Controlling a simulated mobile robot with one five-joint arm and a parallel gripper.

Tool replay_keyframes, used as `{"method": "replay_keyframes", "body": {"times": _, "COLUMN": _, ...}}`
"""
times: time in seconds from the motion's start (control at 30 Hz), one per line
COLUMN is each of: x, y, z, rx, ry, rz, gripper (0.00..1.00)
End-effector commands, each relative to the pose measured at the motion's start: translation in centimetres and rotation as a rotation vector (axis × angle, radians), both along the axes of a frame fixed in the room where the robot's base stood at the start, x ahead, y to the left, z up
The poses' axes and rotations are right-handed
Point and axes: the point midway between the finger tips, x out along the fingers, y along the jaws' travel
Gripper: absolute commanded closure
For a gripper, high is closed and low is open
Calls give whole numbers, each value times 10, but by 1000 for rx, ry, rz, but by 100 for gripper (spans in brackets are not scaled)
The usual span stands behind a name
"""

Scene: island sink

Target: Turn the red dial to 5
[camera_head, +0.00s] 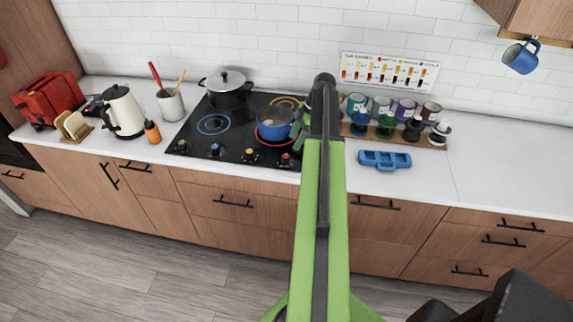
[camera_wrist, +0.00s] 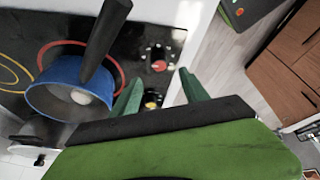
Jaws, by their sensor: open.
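The red dial (camera_wrist: 159,65) is on the black stovetop's control strip, with small marks around it. It also shows at the stove's front right in the head view (camera_head: 285,160). The number it points to is too small to read. My gripper (camera_wrist: 160,73) is open, its two dark green fingers apart and empty. In the wrist view the dial appears between and just beyond the fingertips; I cannot tell the height gap. In the head view my arm hides most of the gripper.
A blue pot (camera_head: 273,123) with a dark handle (camera_wrist: 98,45) stands close beside the fingers. A yellow dial (camera_head: 250,155) and a blue dial (camera_head: 215,150) sit left of the red one. A black pot (camera_head: 229,92) is behind. A blue tray (camera_head: 385,160) lies right.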

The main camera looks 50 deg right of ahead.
Motion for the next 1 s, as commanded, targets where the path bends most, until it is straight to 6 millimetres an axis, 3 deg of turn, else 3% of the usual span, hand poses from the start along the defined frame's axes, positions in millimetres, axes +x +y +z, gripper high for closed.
{"method": "replay_keyframes", "body": {"times": 0.03, "x": 3, "y": 5, "z": -22, "rx": 0, "ry": 0, "rz": 1, "gripper": 47}}
{"method": "replay_keyframes", "body": {"times": 0.3, "x": 15, "y": 22, "z": -73, "rx": 1, "ry": 1, "rz": 0, "gripper": 47}}
{"method": "replay_keyframes", "body": {"times": 0.43, "x": 18, "y": 26, "z": -81, "rx": 0, "ry": 0, "rz": -1, "gripper": 47}}
{"method": "replay_keyframes", "body": {"times": 0.7, "x": 19, "y": 26, "z": -79, "rx": 0, "ry": 1, "rz": -2, "gripper": 47}}
{"method": "replay_keyframes", "body": {"times": 1.0, "x": 18, "y": 26, "z": -79, "rx": 1, "ry": 1, "rz": -1, "gripper": 87}}
